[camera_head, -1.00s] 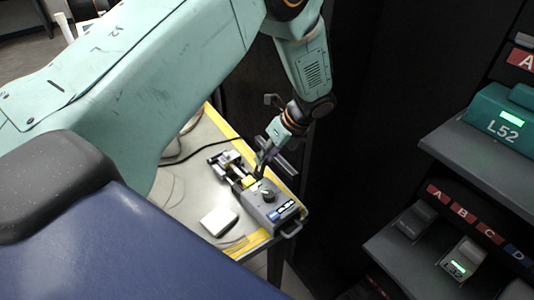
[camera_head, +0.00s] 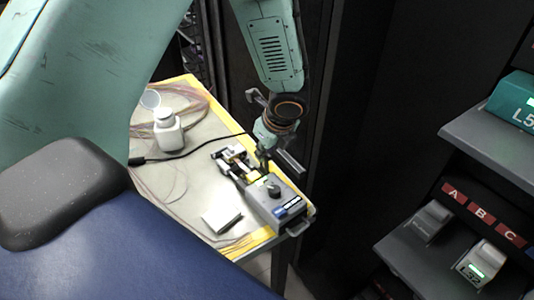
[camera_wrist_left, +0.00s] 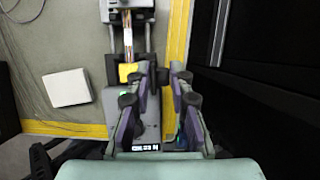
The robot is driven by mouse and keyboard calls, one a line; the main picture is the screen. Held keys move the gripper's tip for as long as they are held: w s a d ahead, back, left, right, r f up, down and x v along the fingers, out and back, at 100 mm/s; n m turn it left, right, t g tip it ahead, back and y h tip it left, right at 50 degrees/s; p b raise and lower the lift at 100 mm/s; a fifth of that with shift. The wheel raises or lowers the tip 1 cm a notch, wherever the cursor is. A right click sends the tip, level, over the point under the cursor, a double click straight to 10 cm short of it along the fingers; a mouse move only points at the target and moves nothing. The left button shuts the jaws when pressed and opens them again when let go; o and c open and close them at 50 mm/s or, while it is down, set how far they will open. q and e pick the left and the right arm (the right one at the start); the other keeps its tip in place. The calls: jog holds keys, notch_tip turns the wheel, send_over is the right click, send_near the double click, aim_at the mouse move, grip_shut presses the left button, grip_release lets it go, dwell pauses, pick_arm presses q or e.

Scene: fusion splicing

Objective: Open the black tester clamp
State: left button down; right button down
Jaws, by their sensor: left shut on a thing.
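The grey tester (camera_head: 277,203) has a dark knob on top and a blue label; it stands at the table's right edge. A metal fixture (camera_head: 232,158) with a yellow block (camera_wrist_left: 128,73) adjoins its far end. My left gripper (camera_head: 263,167) points down at that end of the tester. In the left wrist view its fingers (camera_wrist_left: 162,70) straddle the tester's right side, with a gap showing between them. It is shut on the black tester clamp, which I can hardly tell from the dark fingertips. Whether the clamp is raised is unclear. My right gripper is not in view.
A white square pad (camera_head: 221,219) lies beside the tester. Dark panels stand close on the right, with shelves (camera_head: 420,245) of labelled devices further right.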

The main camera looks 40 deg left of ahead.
pick_arm(q)
jog(key=shift+w+r, duration=0.1)
jog(key=shift+w, duration=0.1)
jog(key=c, duration=1.3)
grip_release()
jog(key=shift+s, duration=0.1)
jog(key=v, duration=1.2)
jog(key=shift+s, duration=0.1)
